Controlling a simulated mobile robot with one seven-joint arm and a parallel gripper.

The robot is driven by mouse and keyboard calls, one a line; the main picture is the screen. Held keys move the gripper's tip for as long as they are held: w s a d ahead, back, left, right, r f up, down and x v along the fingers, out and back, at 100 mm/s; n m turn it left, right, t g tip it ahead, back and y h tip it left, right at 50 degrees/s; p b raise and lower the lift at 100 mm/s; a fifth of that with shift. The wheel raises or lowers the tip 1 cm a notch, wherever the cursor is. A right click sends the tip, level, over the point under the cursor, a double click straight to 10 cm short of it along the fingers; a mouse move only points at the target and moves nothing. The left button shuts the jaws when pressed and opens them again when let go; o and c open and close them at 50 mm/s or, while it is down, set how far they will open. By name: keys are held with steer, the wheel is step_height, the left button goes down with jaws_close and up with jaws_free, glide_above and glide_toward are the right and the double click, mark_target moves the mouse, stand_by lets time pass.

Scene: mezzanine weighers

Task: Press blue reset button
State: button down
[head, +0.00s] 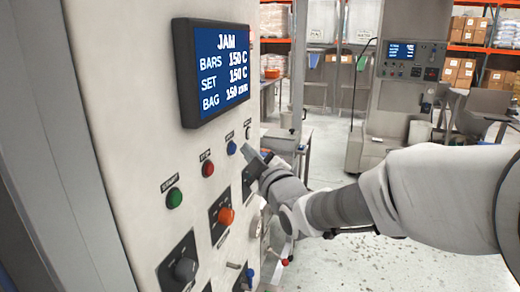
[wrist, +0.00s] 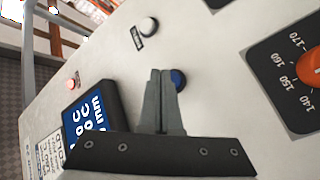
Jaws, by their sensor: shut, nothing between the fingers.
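The blue button (head: 231,147) sits on the pale machine panel, right of the red button, with a small label above it. In the wrist view the blue button (wrist: 179,79) shows just right of my fingertips and is partly covered by them. My gripper (head: 248,155) is at the panel's right side, just right of the blue button in the head view. In the wrist view my gripper (wrist: 162,74) has its two fingers together with nothing between them. I cannot tell whether the tips touch the panel.
A screen (head: 220,68) reading JAM is above the buttons. Green (head: 174,198) and red (head: 208,168) buttons are left of the blue one. An orange knob (head: 226,215) and a grey knob (head: 185,268) are below. A white button (wrist: 149,27) is near my fingertips.

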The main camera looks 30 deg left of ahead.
steer(key=shift+a+f, duration=0.1)
steer(key=shift+a, duration=0.05)
steer(key=shift+a+b, duration=0.25)
steer(key=shift+b, duration=0.25)
steer(key=shift+s+a+b, duration=0.1)
steer(key=shift+a+b, duration=0.3)
stand_by(0.6)
steer(key=shift+d+b, duration=0.5)
steer(key=shift+d, duration=0.3)
steer(key=shift+d, duration=0.1)
steer(key=shift+w+d+b, duration=0.2)
steer(key=shift+d, duration=1)
steer(key=shift+w+d+b, duration=0.15)
steer(key=shift+d, duration=1.05)
